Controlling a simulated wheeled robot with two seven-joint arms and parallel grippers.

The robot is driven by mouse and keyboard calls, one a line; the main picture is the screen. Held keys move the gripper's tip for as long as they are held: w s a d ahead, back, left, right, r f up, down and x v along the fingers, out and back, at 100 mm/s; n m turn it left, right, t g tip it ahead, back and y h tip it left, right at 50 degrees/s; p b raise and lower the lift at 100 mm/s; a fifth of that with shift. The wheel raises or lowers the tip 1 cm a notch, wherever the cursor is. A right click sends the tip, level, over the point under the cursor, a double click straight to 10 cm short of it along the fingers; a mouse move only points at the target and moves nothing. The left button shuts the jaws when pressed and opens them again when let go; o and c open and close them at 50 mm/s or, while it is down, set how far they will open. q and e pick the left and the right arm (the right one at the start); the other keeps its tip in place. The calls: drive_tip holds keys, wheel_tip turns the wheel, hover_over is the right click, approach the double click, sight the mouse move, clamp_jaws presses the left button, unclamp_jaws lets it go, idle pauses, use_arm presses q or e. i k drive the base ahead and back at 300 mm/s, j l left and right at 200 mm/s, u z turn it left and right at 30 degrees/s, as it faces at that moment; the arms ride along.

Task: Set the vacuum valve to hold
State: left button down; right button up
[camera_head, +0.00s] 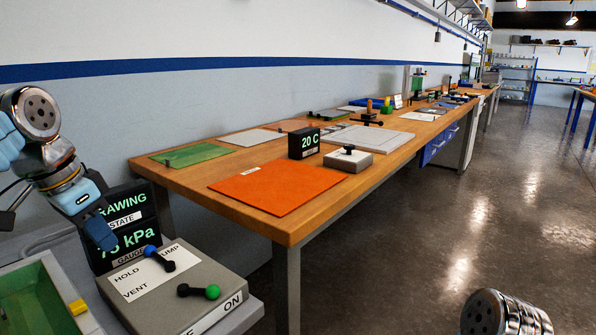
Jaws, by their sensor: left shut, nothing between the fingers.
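The vacuum valve is a black lever with a blue knob (151,250) on a grey control box (215,275). Its white label reads HOLD, PUMP and VENT; the blue knob lies at the upper edge, between HOLD and PUMP. A second black lever with a green knob (213,292) sits nearer the ON mark. A black display (128,218) behind the box reads DRAWING and a kPa value, partly hidden by my gripper. My left gripper (104,240) is shut and empty, pointing down in front of the display, left of the valve lever and apart from it. My right gripper is out of view.
A green-floored tray (55,262) with a yellow block (77,307) stands left of the box. A wooden bench (290,228) to the right carries an orange mat (265,188), a 20 C display (304,143) and a small grey switch box (348,158). Open floor lies right.

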sight(150, 251)
drive_tip(key=k+l, duration=1)
drive_tip(key=l, duration=0.1)
